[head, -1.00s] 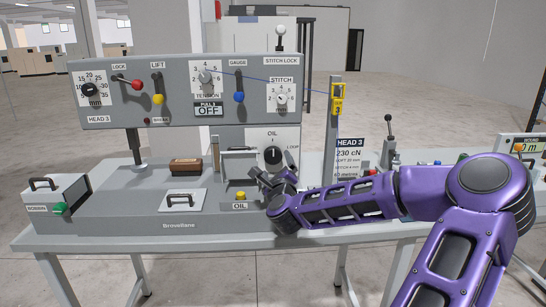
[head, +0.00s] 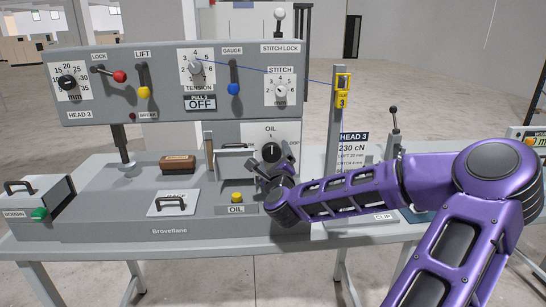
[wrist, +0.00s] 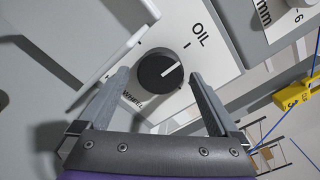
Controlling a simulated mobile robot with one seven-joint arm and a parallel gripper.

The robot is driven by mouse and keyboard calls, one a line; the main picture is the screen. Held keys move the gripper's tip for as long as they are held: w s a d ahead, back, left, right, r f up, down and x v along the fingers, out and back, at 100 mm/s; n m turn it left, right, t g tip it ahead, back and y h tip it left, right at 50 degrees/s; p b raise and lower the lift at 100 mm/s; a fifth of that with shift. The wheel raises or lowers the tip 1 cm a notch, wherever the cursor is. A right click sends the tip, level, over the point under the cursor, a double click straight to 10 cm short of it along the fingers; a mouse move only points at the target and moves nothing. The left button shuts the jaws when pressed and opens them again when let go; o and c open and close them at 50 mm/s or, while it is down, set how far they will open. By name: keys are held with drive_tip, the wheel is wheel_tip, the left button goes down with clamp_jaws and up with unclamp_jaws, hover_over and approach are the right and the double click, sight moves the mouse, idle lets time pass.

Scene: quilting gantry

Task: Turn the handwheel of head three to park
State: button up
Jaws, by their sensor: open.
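The handwheel of head three (head: 272,148) is a round black knob on a white plate at the right of the machine. My gripper (head: 268,168) is just in front of and below the knob. In the wrist view my gripper (wrist: 159,78) is open, with one finger to each side of the knob.
A yellow oil button (head: 237,197) sits low and left of my gripper. A white cover with a handle (head: 236,165) stands left of the knob. A post with a yellow clip (head: 343,82) and a HEAD 3 card (head: 353,150) stand to the right. A blue thread crosses above.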

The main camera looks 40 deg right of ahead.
drive_tip(key=c, duration=1.4)
drive_tip(key=shift+o, duration=0.2)
drive_tip(key=shift+r+n, duration=0.1)
drive_tip(key=shift+n, duration=0.3)
drive_tip(key=n+p, duration=0.1)
drive_tip(key=n, duration=0.1)
drive_tip(key=shift+r+n, duration=0.1)
drive_tip(key=shift+n, duration=0.3)
drive_tip(key=n, duration=0.4)
drive_tip(key=shift+r+n+p, duration=0.1)
drive_tip(key=shift+n+p, duration=0.2)
drive_tip(key=shift+p, duration=0.05)
drive_tip(key=n+b, duration=0.1)
drive_tip(key=n, duration=0.3)
drive_tip(key=shift+b, duration=0.3)
drive_tip(key=shift+r+n+b, duration=0.2)
drive_tip(key=shift+n+b, duration=0.5)
drive_tip(key=shift+n, duration=1.4)
